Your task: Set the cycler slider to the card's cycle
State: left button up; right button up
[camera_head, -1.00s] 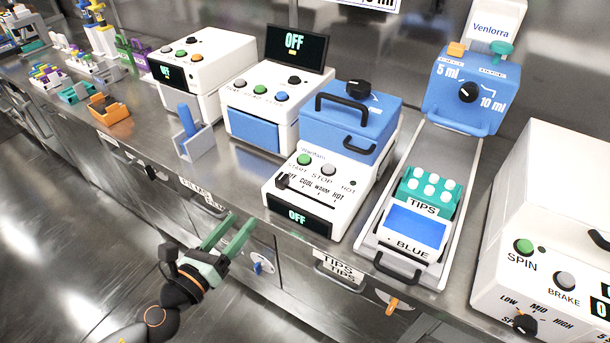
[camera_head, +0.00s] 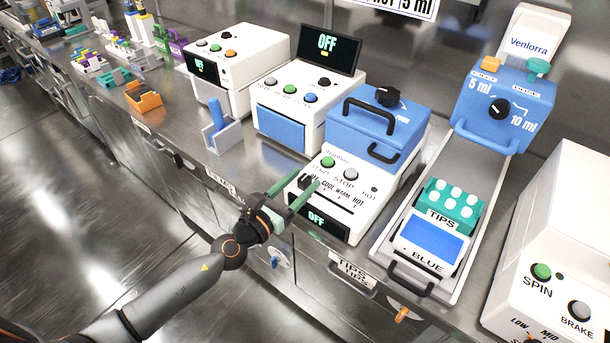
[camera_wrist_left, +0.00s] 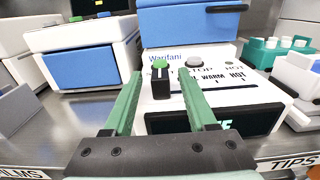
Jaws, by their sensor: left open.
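The cycler (camera_head: 345,195) is a white box with a blue lid, green START and grey STOP buttons, and a dark display reading OFF. My left gripper (camera_head: 304,181) is open at the cycler's front. In the left wrist view its green fingers (camera_wrist_left: 159,78) stand on either side of the knob; contact cannot be told. A wall card (camera_head: 405,7) is cut by the top edge; "HOT" and "5 ml" partly show. My right gripper is out of view.
A blue dispenser (camera_head: 505,105) with a teal tip rack (camera_head: 450,205) stands right of the cycler. A white machine with SPIN and BRAKE buttons (camera_head: 560,250) is at far right. Another white machine (camera_head: 290,105) stands to the left. Drawers line the bench front.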

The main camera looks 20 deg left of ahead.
pick_arm(q)
jog(key=shift+x, duration=0.9)
grip_shut()
jog(key=shift+d, duration=0.1)
dwell(0.8)
